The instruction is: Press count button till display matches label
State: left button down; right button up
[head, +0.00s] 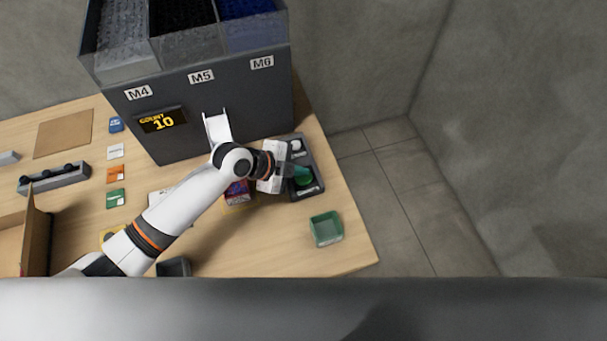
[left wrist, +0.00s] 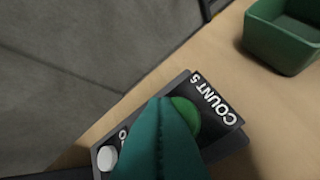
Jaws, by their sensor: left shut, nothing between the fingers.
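The display (head: 162,121) on the feeder's front reads COUNT 10 in yellow. The dark button panel (head: 318,184) lies on the table right of the feeder. It has a white button (head: 296,145) and a green button (head: 305,181). In the left wrist view, the green button (left wrist: 187,114) is partly hidden behind my fingers, beside the lettering COUNT 5 (left wrist: 214,100); the white button (left wrist: 107,158) is clear. My left gripper (head: 300,171) is shut and empty, its teal fingertips over the green button. I cannot tell whether they touch it. My right gripper is out of view.
The grey feeder (head: 225,105) has bins marked M4, M5 and M6, with a white chute (head: 217,128). A green tray (head: 326,229) stands near the table's right edge. Several coloured cards lie left of my arm. A cardboard box (head: 38,235) stands at the far left.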

aim_at(299, 179)
pick_arm(q)
jog(key=shift+f+b, duration=0.3)
jog(key=shift+f, duration=0.1)
jog(key=shift+f+b, duration=0.4)
jog(key=shift+f, duration=0.05)
dwell(0.5)
jog(key=shift+r, duration=0.15)
jog(key=shift+r+p, duration=0.65)
jog(key=shift+r, duration=0.05)
jog(key=shift+r, duration=0.1)
notch_tip(299, 179, up, 5)
jog(key=p, duration=0.4)
dwell(0.5)
